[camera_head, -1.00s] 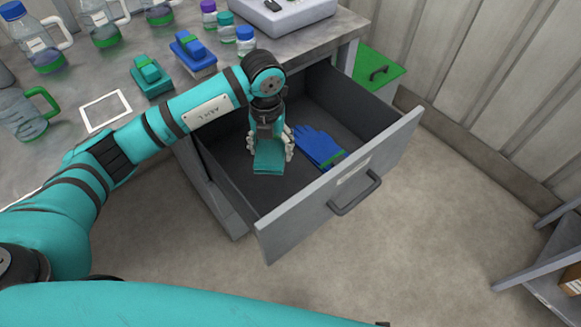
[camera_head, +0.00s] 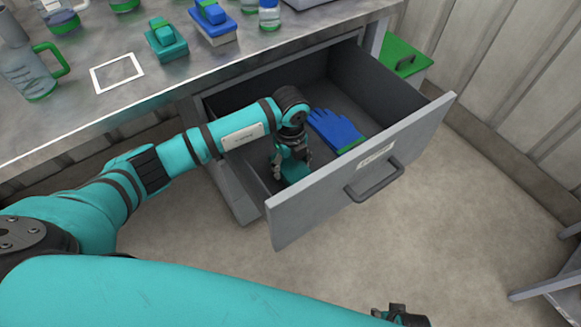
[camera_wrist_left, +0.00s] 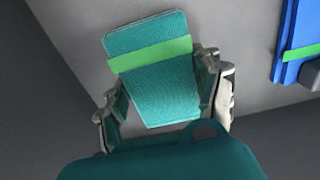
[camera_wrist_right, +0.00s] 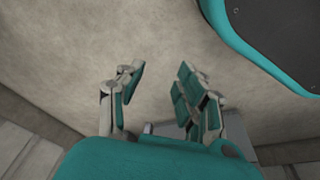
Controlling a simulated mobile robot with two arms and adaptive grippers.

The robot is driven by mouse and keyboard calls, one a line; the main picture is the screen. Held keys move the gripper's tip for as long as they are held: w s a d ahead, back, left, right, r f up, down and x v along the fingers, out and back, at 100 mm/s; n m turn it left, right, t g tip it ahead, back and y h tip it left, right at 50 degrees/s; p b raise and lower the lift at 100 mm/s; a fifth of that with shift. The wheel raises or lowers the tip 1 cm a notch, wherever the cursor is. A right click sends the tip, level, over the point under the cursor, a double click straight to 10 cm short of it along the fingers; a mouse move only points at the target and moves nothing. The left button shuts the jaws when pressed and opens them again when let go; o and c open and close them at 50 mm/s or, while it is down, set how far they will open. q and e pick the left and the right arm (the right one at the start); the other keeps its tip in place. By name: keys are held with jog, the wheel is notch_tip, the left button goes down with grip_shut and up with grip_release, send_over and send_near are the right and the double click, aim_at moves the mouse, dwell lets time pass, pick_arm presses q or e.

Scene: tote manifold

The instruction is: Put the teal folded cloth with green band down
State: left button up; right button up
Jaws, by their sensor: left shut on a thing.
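The teal folded cloth (camera_head: 294,171) is inside the open grey drawer (camera_head: 345,190), low near its front left part. In the left wrist view the cloth (camera_wrist_left: 150,45) shows its green band (camera_wrist_left: 152,54) across it. My left gripper (camera_head: 290,160) points down into the drawer and is shut on the cloth, with a finger at each side (camera_wrist_left: 165,95). I cannot tell whether the cloth touches the drawer floor. My right gripper (camera_wrist_right: 155,95) has its fingers apart with nothing between them; only a little of it shows at the bottom of the head view (camera_head: 400,315).
Blue gloves (camera_head: 336,130) with a green cuff lie in the drawer, right of the cloth. The drawer's front panel stands close to my left gripper.

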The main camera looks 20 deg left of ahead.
aim_at(290, 164)
pick_arm(q)
jog(key=shift+f, duration=0.85)
pick_arm(e)
jog(key=shift+w+r, duration=0.2)
jog(key=shift+r, duration=0.25)
pick_arm(q)
jog(key=shift+f, duration=0.1)
jog(key=o, duration=1.2)
jog(key=shift+c, duration=0.2)
pick_arm(e)
jog(key=shift+w+r, duration=0.2)
jog(key=shift+r, duration=0.05)
pick_arm(q)
notch_tip(290, 164, up, 12)
jog(key=p, duration=0.1)
jog(key=shift+r+p, duration=0.2)
jog(key=shift+p, duration=0.15)
pick_arm(e)
jog(key=s+f, duration=0.3)
jog(key=f, duration=0.2)
jog(key=shift+s+d+f, duration=0.2)
jog(key=shift+s+f, duration=0.1)
